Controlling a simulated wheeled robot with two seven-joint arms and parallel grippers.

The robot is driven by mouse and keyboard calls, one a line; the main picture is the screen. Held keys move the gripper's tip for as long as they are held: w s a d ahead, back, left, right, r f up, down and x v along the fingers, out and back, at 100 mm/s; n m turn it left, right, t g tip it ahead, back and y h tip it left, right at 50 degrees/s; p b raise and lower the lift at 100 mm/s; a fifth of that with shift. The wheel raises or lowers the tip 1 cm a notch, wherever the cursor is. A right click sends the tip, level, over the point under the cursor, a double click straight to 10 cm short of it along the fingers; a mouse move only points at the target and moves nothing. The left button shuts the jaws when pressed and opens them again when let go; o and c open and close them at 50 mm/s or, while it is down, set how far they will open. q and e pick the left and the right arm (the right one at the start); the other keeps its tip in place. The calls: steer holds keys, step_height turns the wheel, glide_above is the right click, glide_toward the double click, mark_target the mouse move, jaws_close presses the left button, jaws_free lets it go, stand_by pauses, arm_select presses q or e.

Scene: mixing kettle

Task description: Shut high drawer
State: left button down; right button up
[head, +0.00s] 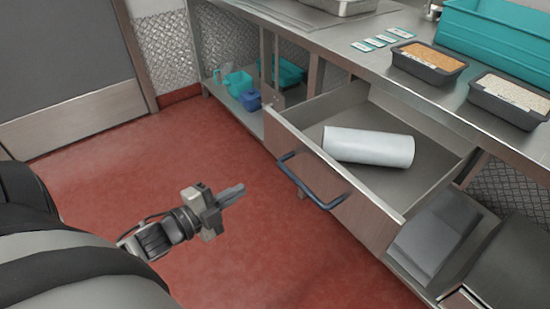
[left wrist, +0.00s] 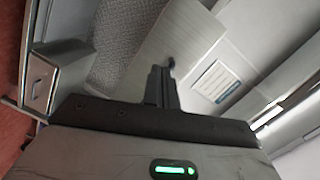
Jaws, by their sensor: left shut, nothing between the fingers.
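The high drawer (head: 345,200) is pulled open below the steel counter in the head view. Its front panel has a dark blue bar handle (head: 308,184), and a white cylindrical roll (head: 368,146) lies inside. My left gripper (head: 238,190) is shut and empty, in the air to the left of the drawer front and apart from the handle. In the left wrist view the fingers (left wrist: 161,85) are together, with a pale panel and a white label behind them. My right gripper is in neither view.
The counter (head: 340,42) holds two dark trays of grains (head: 428,62), several small cards and a teal crate (head: 495,40). A low shelf with teal and blue containers (head: 238,82) stands at the back. The red floor (head: 200,150) left of the drawer is clear.

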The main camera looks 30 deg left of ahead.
arm_select(q)
steer(key=a+r+m+h, duration=0.2)
steer(key=a+m, duration=0.1)
steer(key=m, duration=0.2)
glide_toward(284, 148)
steer(key=shift+m+t, duration=0.3)
steer(key=shift+m, duration=0.1)
steer(key=x, duration=0.4)
steer(key=b+x, duration=0.1)
steer(key=x, duration=0.2)
steer(key=shift+s+d+f, duration=0.1)
steer(key=shift+f, duration=0.15)
